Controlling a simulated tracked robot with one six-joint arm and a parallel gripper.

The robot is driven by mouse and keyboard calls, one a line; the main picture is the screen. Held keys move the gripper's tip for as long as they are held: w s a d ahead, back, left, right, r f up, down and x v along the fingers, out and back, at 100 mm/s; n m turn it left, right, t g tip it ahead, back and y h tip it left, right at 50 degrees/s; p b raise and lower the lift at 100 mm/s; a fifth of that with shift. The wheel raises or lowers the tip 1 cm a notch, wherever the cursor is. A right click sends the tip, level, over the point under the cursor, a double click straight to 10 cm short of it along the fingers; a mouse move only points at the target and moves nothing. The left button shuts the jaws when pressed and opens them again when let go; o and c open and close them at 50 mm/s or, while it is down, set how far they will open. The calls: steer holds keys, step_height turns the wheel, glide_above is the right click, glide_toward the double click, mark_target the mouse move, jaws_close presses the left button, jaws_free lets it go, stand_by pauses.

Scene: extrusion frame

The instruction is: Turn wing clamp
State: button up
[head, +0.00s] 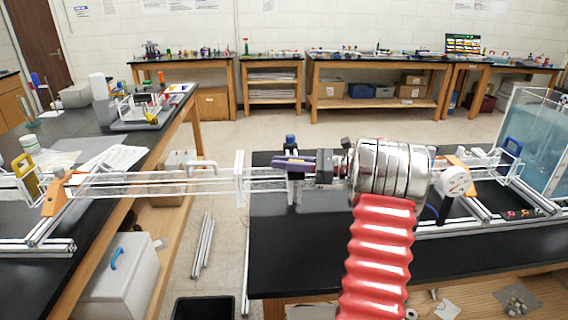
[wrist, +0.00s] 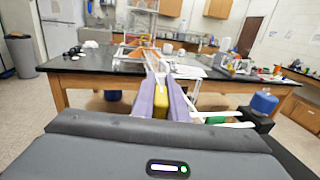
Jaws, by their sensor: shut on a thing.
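My gripper (head: 280,163) points left in the head view, level with the clear rail of the extrusion frame (head: 150,184). In the wrist view its two purple fingers (wrist: 160,101) are shut on a yellow piece (wrist: 160,104), the wing of the clamp as far as I can tell. In the head view the fingers hide this piece, and how far it is turned cannot be seen. A blue knob (head: 291,140) stands just behind the fingers. It also shows at the right in the wrist view (wrist: 263,103).
The frame spans the gap between two black benches. Clear rods and plates lie close around my gripper.

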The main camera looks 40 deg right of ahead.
steer(key=shift+d, duration=0.1)
jaws_close()
steer(key=shift+m+t+h, duration=0.3)
steer(key=shift+m, duration=0.1)
steer(key=shift+w+d+m+t+h, duration=0.15)
steer(key=shift+d+m+t+h, duration=0.4)
steer(key=shift+m+h, duration=1.4)
steer(key=shift+w+d+m+t+h, duration=0.3)
steer(key=shift+m+t+h, duration=0.7)
steer(key=shift+h, duration=1.8)
steer(key=shift+w+d+m+t+h, duration=0.1)
steer(key=shift+d+m+t+h, duration=0.4)
steer(key=shift+m+h, duration=1.55)
steer(key=shift+s+d+h, duration=0.1)
steer(key=shift+d+h, duration=0.05)
steer(key=shift+h, duration=0.25)
steer(key=o, duration=0.7)
jaws_free()
